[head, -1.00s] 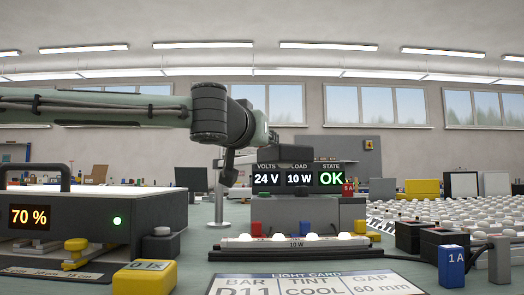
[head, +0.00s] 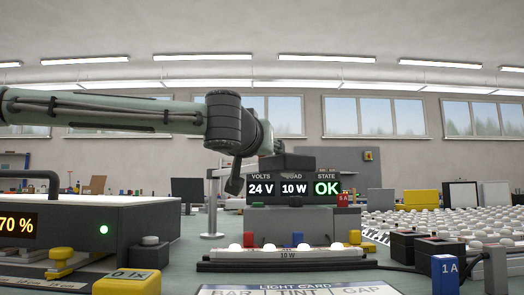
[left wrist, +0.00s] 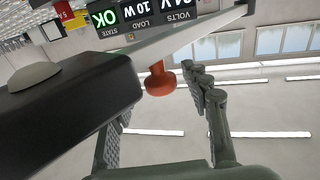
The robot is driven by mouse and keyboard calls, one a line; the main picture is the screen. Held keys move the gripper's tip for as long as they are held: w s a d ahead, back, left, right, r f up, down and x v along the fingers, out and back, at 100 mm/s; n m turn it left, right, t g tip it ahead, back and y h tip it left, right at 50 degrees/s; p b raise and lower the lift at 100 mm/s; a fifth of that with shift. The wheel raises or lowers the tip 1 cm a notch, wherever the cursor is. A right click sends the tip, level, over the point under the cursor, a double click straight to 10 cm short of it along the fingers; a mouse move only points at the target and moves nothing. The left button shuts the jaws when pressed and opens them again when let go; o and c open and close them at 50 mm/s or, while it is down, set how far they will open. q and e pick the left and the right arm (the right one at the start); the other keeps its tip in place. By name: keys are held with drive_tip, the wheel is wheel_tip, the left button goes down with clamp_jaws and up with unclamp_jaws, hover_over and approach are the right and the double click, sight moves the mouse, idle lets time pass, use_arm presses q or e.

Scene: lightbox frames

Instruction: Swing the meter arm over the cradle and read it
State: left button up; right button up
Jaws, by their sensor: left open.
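The meter arm is a thin grey bar on a post (head: 213,205), with a dark box-shaped head (head: 288,163) in front of the display. In the left wrist view, upside down, I see the grey bar (left wrist: 190,32), the dark head (left wrist: 70,95) with a pale dome (left wrist: 32,76), and an orange-red knob (left wrist: 158,80). My left gripper (head: 237,180) is open; in the left wrist view its fingers (left wrist: 160,97) stand either side of the knob's end, without visible contact. The cradle (head: 215,267) holds a lit bar (head: 287,252) below and right. My right gripper is not shown.
The display (head: 292,189) reads 24 V, 10 W, OK. A grey box reading 70 % (head: 145,212) stands left. A yellow block (head: 127,283), a light card (head: 290,289) and a blue 1 A block (head: 445,272) lie in front. Dark boxes (head: 408,246) stand right.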

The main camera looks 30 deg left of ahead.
use_arm(q)
drive_tip(key=shift+s, duration=0.1)
drive_tip(key=v, duration=1.2)
idle(0.4)
